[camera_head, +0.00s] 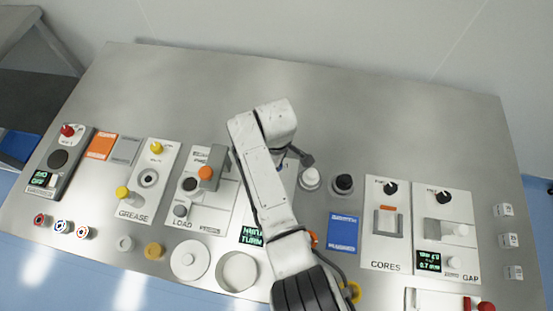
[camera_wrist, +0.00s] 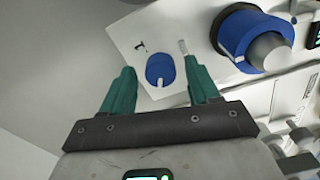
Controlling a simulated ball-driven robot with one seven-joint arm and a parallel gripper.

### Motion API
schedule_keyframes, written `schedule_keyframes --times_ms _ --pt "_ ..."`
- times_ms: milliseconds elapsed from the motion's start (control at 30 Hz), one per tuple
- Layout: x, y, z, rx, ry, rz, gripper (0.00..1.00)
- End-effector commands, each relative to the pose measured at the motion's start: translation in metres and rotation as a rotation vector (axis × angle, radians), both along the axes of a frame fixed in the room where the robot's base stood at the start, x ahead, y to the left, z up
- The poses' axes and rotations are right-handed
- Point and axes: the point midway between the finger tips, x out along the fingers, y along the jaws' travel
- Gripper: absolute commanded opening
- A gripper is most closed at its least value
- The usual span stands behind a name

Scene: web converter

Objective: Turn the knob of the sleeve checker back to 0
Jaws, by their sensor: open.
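In the wrist view, a blue knob (camera_wrist: 158,66) with a white pointer mark near its lower end sits on a white panel (camera_wrist: 130,38). A small black mark lies on the panel up and left of the knob. My gripper (camera_wrist: 159,70) is open, its two green fingers apart on either side of the knob in the picture. I cannot tell how near the fingertips are to the panel, and no contact shows. I cannot read any label naming the sleeve checker. In the head view, my arm hides the gripper and most of the panel behind it.
A large blue cylinder with a grey cap (camera_wrist: 265,45) stands right of the knob in the wrist view. In the head view, the LOAD panel (camera_head: 205,218) is left of my arm and the CORES panel (camera_head: 378,251) is right. The back of the steel table (camera_head: 190,85) is clear.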

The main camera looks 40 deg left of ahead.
Motion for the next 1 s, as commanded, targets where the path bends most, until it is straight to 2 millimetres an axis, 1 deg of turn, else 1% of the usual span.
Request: schedule_keyframes --times_ms 167,267,367,700,833,1000 --pt "0.000 0.000 0.000 0.000 0.001 -0.001 0.60" --pt "0.000 0.000 0.006 0.000 0.000 0.000 0.60" --pt "0.000 0.000 0.020 0.002 0.000 -0.001 0.60" --pt "0.001 0.000 0.083 0.003 -0.001 0.000 0.60" --pt "0.001 0.000 0.098 0.001 -0.001 0.000 0.60" --pt "0.000 0.000 0.107 0.000 0.001 0.000 0.60"
